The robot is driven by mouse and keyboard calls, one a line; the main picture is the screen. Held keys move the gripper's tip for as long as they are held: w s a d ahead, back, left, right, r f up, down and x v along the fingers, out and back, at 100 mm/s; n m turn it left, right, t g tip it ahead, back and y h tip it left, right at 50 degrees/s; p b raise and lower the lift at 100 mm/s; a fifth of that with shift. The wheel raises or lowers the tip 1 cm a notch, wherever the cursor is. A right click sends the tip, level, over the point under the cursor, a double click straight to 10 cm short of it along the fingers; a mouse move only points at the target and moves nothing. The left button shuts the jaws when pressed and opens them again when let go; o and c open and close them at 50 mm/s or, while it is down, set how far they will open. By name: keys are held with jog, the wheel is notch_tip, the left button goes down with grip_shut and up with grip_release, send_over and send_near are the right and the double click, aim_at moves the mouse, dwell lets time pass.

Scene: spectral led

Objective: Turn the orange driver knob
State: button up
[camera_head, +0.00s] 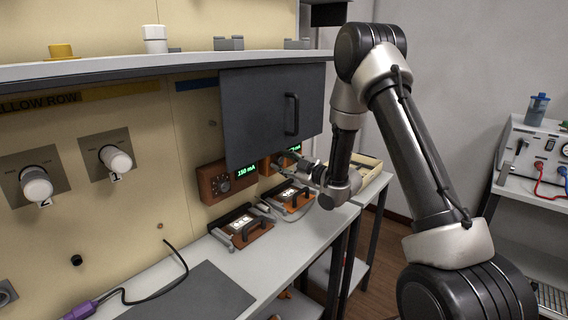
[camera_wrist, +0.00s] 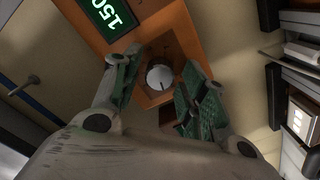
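The orange driver (camera_wrist: 165,20) is a box on the wall with a green-lit display reading 150 in the wrist view. Its knob (camera_wrist: 159,77) has a pale round cap with a dark mark and a dark skirt. My gripper (camera_wrist: 157,75) is open, with one green-padded finger on each side of the knob; I cannot tell whether either finger touches it. In the head view the orange driver (camera_head: 267,166) is partly hidden behind a dark cabinet door and my gripper (camera_head: 296,166), and its knob cannot be made out clearly.
A brown driver (camera_head: 222,182) reading 150 mA is left of the orange one. The dark door (camera_head: 270,115) with a handle hangs just above. A wooden tray (camera_head: 366,170) lies at right.

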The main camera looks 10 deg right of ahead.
jog(key=c, duration=0.7)
jog(key=shift+m, duration=0.4)
jog(key=m, duration=0.2)
jog(key=shift+m, duration=2.2)
jog(key=o, duration=1.1)
jog(key=shift+c, duration=0.2)
